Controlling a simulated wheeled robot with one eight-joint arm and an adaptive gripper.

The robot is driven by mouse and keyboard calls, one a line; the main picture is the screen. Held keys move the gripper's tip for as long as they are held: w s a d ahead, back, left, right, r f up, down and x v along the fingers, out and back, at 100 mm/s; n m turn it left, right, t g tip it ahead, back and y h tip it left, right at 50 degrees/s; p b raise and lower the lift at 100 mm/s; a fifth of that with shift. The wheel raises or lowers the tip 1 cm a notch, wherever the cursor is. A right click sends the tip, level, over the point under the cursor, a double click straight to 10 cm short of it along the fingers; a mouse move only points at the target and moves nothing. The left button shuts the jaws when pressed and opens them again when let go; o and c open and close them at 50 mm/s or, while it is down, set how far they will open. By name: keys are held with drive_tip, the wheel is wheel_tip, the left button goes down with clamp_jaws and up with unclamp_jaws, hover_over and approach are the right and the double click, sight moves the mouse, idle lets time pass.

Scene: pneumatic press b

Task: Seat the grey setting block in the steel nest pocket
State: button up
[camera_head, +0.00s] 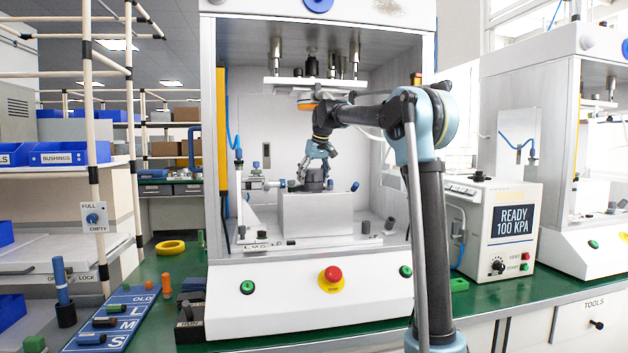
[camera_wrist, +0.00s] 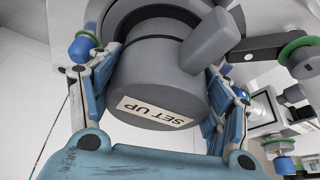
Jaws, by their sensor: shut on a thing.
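The grey setting block (camera_head: 314,178) is a dark round body at the top of the pale pedestal (camera_head: 317,215) inside the press. In the wrist view the setting block (camera_wrist: 150,88) fills the middle, with a "SET UP" label and a grey arm sticking out. My gripper (camera_head: 318,158) reaches down on it from above; in the wrist view the blue fingers of my gripper (camera_wrist: 163,72) are shut on its two sides. The steel nest pocket is not clearly seen; the block and fingers cover that spot. I cannot tell whether the block sits down inside it.
The press ram plate (camera_head: 312,84) hangs above my arm. Small clamps and fittings (camera_head: 251,183) flank the pedestal. A red stop button (camera_head: 332,274) is on the front panel.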

drive_tip(key=shift+f, duration=1.1)
drive_tip(key=shift+r, duration=0.2)
drive_tip(key=shift+r, duration=1.15)
drive_tip(key=shift+r, duration=0.15)
drive_tip(key=shift+f, duration=1.5)
drive_tip(key=o, duration=1.5)
drive_tip(key=shift+c, duration=0.2)
